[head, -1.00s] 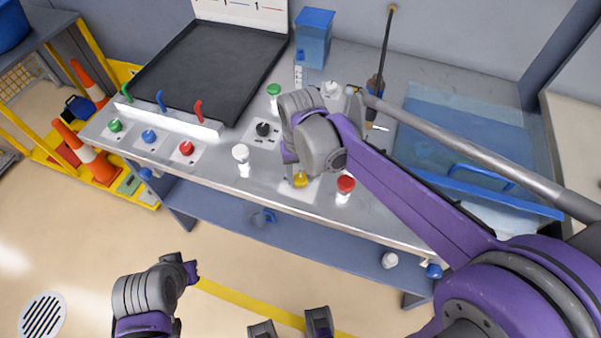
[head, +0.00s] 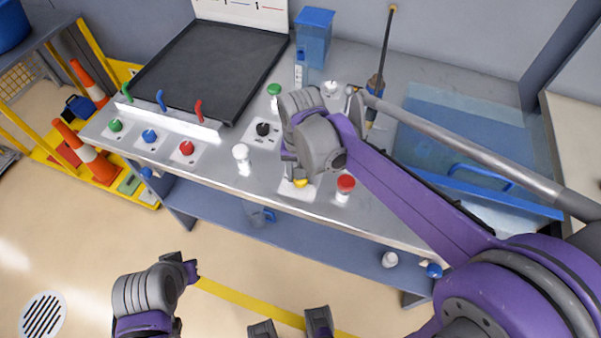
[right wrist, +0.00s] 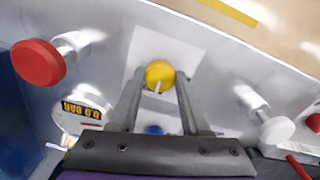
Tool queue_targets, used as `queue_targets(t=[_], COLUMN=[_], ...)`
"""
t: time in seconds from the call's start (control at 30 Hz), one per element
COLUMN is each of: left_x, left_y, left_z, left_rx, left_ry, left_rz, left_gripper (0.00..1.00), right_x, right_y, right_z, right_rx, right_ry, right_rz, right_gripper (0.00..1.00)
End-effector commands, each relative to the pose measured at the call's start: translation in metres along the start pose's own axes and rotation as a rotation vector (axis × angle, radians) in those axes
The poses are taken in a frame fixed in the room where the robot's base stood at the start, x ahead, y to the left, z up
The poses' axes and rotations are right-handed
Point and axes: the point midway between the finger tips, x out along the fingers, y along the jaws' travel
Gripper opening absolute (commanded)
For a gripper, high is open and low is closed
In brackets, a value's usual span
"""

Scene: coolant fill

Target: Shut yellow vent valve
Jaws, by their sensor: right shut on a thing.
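The yellow vent valve is a round yellow knob (head: 301,183) on a pale plate near the bench's front edge. In the right wrist view the knob (right wrist: 160,70) sits between the fingertips, with a pale pointer bar on it. My right gripper (head: 297,176) comes down over the knob from above and is shut on it; in the right wrist view its two fingers (right wrist: 159,80) flank the knob. In the head view the wrist hides part of the knob and plate. My left arm shows at bottom left; I cannot make out its gripper.
A red-capped fitting (head: 345,184) stands close right of the knob and a white-capped one (head: 241,153) to its left. A black knob (head: 263,129) lies behind. A round digital gauge (right wrist: 80,107) shows in the right wrist view. A blue-edged clear tray (head: 460,130) is at right.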

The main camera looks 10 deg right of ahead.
Motion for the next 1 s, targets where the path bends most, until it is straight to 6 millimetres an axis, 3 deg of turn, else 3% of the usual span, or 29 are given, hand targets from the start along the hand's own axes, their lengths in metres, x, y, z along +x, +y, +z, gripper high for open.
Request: queue_targets(t=[0.03,0.07,0.23,0.5,0.63,1.0], left_x=[0.000,0.000,0.000,0.000,-0.001,-0.007], left_y=[0.000,0.000,0.000,0.000,0.000,0.000], left_z=[0.000,0.000,0.000,0.000,-0.001,-0.006], left_rx=[0.000,0.000,0.000,0.000,0.000,0.000], left_ry=[0.000,0.000,0.000,0.000,0.001,0.004], left_rz=[0.000,0.000,0.000,0.000,0.000,0.000], left_gripper=[0.00,0.00,0.00,0.00,0.00,0.00], right_x=[-0.001,-0.001,-0.001,-0.001,-0.010,-0.081], right_y=[0.000,0.000,0.000,0.000,0.000,0.000], right_z=[-0.001,-0.001,0.000,0.000,0.000,0.000], right_rx=[0.000,0.000,-0.001,-0.001,-0.001,-0.001], right_ry=[0.001,0.001,0.001,0.000,0.001,0.001], right_rz=[0.000,0.000,0.000,0.000,0.000,0.000], right_gripper=[0.00,0.48,0.77,0.77,0.77,0.77])
